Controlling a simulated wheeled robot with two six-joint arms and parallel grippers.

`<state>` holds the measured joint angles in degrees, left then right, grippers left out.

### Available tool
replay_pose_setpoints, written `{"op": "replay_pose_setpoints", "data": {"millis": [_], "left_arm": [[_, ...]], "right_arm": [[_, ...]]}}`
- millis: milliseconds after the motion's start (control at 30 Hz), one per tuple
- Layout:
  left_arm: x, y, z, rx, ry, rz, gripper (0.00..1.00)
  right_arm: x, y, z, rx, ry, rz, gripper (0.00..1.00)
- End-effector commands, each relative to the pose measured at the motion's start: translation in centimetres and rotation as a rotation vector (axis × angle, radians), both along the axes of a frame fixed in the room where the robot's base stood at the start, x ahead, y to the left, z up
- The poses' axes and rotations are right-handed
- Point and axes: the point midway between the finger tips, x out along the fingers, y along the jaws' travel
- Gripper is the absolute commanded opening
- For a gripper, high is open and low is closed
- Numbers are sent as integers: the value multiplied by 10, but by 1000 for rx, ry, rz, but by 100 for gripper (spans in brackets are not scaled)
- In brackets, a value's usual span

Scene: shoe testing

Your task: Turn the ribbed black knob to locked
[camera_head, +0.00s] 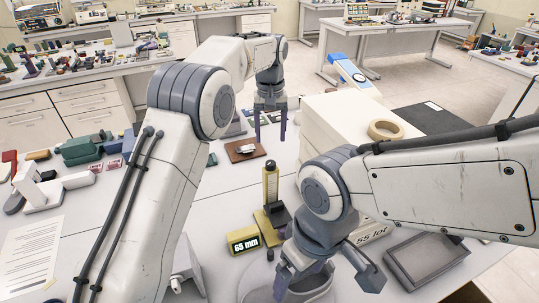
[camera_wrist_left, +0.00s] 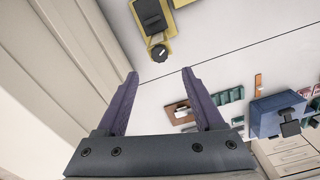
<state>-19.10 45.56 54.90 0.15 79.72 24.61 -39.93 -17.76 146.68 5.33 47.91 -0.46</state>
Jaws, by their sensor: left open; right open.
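The yellow measuring gauge (camera_head: 271,188) stands upright on the table with a scale on its column and a "65 mm" display (camera_head: 243,241). The black knob (camera_head: 270,165) sits at the top of the column. In the left wrist view the round knob (camera_wrist_left: 160,53) shows with a pale mark on its face; its ribs are too small to make out. My left gripper (camera_head: 270,136) is open and empty, above and beyond the knob. Its fingers (camera_wrist_left: 160,75) point toward the knob's side without touching it. My right gripper (camera_head: 327,284) is open, low at the front, right of the gauge.
White boxes (camera_head: 335,115) with a tape roll (camera_head: 385,130) on top stand right of the gauge. A brown board (camera_head: 244,150) lies behind it. A grey tray (camera_head: 428,262) is at the right front. Green and grey parts (camera_head: 88,150) crowd the left.

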Motion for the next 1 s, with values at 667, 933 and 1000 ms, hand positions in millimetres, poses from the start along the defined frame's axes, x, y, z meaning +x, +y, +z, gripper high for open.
{"op": "replay_pose_setpoints", "data": {"millis": [667, 933, 1000], "left_arm": [[0, 3, -95, 2, -2, 5, 69], [0, 3, -97, 1, -4, 5, 69], [0, 3, -97, 1, -4, 5, 42]], "right_arm": [[0, 0, 33, 0, 0, -2, 92], [0, 0, 33, 0, 0, -2, 92], [0, 0, 33, 0, 0, -2, 92]]}}
